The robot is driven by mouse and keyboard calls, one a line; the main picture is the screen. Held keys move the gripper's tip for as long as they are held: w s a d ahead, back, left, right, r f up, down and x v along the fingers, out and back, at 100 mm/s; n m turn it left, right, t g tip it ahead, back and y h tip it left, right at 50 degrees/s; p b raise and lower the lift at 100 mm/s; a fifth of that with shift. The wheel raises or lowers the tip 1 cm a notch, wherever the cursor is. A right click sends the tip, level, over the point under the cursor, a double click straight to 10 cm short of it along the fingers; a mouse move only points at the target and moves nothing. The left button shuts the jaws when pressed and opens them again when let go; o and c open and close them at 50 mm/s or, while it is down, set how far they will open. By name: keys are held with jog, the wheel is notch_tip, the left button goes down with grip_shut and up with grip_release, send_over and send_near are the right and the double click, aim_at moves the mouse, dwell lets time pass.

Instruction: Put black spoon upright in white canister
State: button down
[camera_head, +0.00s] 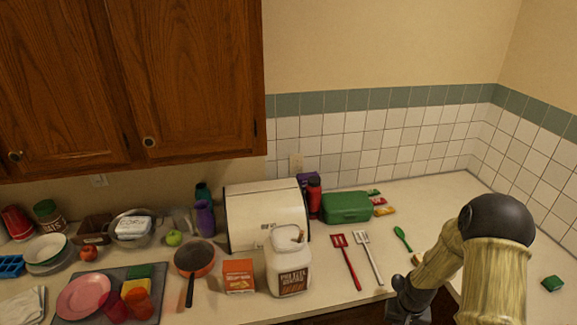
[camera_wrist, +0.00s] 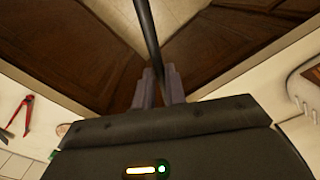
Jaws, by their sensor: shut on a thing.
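The white canister (camera_head: 288,268) stands upright on the counter in front of the bread box, with a dark label on its front and a small brown thing at its top. My gripper (camera_wrist: 160,88) is shut on the thin black handle of the black spoon (camera_wrist: 146,30) in the wrist view. The handle runs up out of the top of that view, so the spoon's bowl is not seen. In the head view my arm reaches down at the lower right, right of the canister; the fingers and spoon are hidden or out of frame there.
A red slotted turner (camera_head: 346,262), a white one (camera_head: 370,257) and a green spoon (camera_head: 402,238) lie right of the canister. An orange box (camera_head: 238,276) stands close on its left. The cream bread box (camera_head: 262,212) is behind it. Wooden cabinets (camera_head: 130,80) hang above left.

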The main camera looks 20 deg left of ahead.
notch_tip(320, 180, down, 18)
jog(key=d+b, duration=0.1)
jog(key=b, duration=1.3)
jog(key=shift+d+b, duration=0.4)
jog(key=shift+s, duration=0.1)
